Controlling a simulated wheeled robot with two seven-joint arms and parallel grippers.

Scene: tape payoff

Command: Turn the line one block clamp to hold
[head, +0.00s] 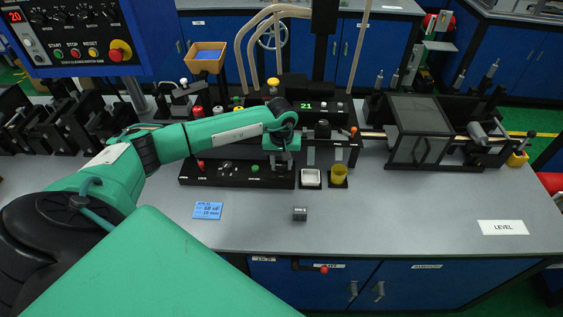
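My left arm reaches in from the left, and its gripper (282,162) points down over the right part of a low black control panel (215,181). The fingers are small and partly shaded, so I cannot tell whether they are open or touching a control. The panel carries a red-tipped lever (201,165), a dark knob or switch (226,166) and a green button (255,168). The panel labels are too small to read, so I cannot tell which control is the line one block clamp. My gripper may hide part of it. My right gripper is not in view.
A white tray (311,177) and a yellow cup (339,173) stand just right of the panel. A small dark block (300,214) and a blue card (208,211) lie in front. A black machine (418,130) stands at right. The front right table is mostly clear.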

